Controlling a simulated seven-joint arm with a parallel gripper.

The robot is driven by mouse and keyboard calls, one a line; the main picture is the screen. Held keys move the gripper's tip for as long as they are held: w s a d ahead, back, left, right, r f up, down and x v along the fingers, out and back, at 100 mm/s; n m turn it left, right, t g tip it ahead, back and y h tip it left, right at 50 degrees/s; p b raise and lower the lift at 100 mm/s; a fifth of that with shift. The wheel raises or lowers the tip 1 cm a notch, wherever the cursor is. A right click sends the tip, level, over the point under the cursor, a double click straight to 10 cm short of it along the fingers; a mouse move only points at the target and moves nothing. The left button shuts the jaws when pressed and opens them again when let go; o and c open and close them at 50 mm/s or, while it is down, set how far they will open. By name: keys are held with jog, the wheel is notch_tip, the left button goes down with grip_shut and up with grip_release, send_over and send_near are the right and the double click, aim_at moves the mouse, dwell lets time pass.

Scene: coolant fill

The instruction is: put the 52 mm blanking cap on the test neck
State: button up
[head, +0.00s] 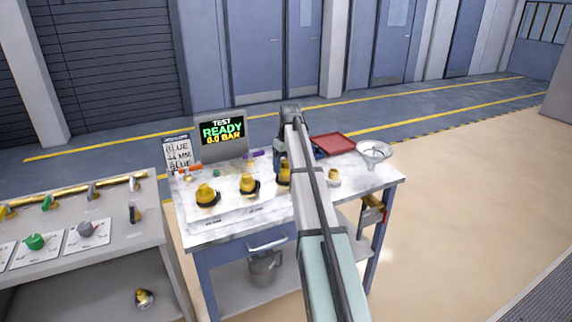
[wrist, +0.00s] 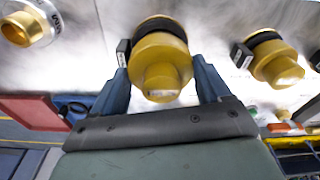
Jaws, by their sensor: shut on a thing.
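Three yellow stepped caps with black bands stand in a row on the worktable: one at left (head: 207,195), one in the middle (head: 249,184), one at right (head: 284,177). My gripper (wrist: 161,64) is shut on the right-hand cap (wrist: 160,50), a blue finger on each side of it. The cap looks upright, at table level; I cannot tell whether it touches the top. The cap's size marking is not readable. A brass-coloured open fitting with a silver collar (head: 333,178), possibly the test neck, stands to the right; it also shows in the wrist view (wrist: 28,27). My arm hides part of the table.
A screen (head: 222,130) reads TEST READY 0.0 BAR, beside a sign (head: 178,153) mentioning BLUE and MM. A red tray (head: 333,144) and a funnel (head: 374,151) are at the table's right. Small coloured items lie behind the caps. A grey bench (head: 85,262) stands at left.

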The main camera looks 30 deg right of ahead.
jog(key=shift+f, duration=0.6)
jog(key=o, duration=1)
jog(key=shift+d, duration=0.1)
notch_tip(320, 180, up, 14)
jog(key=s, duration=0.1)
jog(key=shift+s, duration=0.35)
jog(key=shift+f, duration=0.1)
